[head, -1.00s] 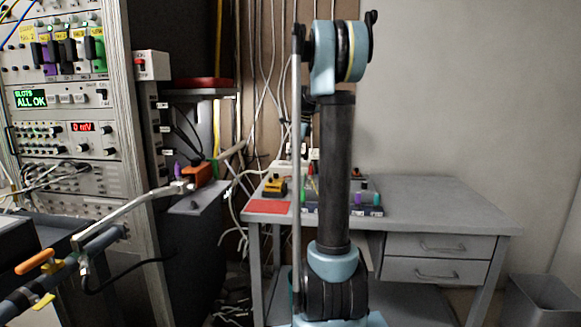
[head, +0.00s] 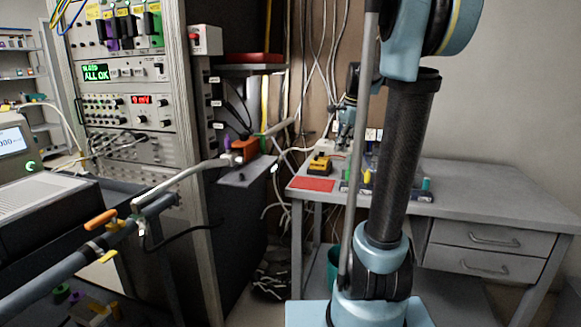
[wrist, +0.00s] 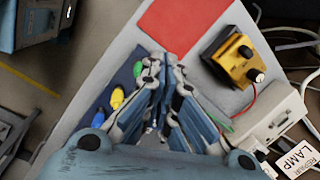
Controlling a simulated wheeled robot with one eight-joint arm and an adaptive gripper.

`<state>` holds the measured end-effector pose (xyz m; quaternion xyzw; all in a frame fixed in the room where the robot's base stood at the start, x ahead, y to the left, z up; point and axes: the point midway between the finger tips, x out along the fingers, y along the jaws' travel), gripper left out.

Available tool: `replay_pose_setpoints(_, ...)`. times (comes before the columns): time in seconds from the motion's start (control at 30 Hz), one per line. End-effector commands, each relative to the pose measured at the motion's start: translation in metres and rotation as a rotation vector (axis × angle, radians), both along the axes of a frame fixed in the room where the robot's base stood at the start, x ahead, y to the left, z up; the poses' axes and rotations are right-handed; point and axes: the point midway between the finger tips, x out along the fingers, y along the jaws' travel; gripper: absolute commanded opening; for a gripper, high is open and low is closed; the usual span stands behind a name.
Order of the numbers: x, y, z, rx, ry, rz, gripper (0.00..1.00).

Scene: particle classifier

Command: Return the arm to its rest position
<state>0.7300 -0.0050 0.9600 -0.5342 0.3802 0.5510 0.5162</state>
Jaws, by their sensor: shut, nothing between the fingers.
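My gripper (wrist: 167,68) is shut and empty in the wrist view, its fingers together above the grey desk. My arm (head: 403,170) stands tall in front of the desk in the head view. Its far part comes down behind the upright links, and my gripper (head: 345,132) shows small there above the desk's back left part, partly hidden. Below the fingers in the wrist view is a blue mat or tray with yellow (wrist: 117,98) and green (wrist: 138,69) pieces.
The grey desk (head: 490,205) has a red pad (head: 312,184) and a yellow-black device (head: 320,165) at its left. An instrument rack (head: 150,180) stands left, with a lever and pipe (head: 180,185) jutting out. Loose cables hang behind. The desk's right side is clear.

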Motion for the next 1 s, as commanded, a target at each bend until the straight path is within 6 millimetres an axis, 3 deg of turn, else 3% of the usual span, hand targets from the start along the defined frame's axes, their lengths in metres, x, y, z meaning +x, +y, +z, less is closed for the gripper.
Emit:
replay_pose_setpoints(0.1,-0.039,0.004,-0.01,-0.033,-0.029,0.138,0.0)
replay_pose_setpoints(0.47,-0.142,0.011,-0.055,-0.138,-0.105,0.56,0.0)
replay_pose_setpoints(0.8,-0.228,0.011,-0.118,-0.241,-0.157,0.964,0.0)
replay_pose_setpoints(1.0,-0.27,0.008,-0.161,-0.3,-0.178,1.19,0.0)
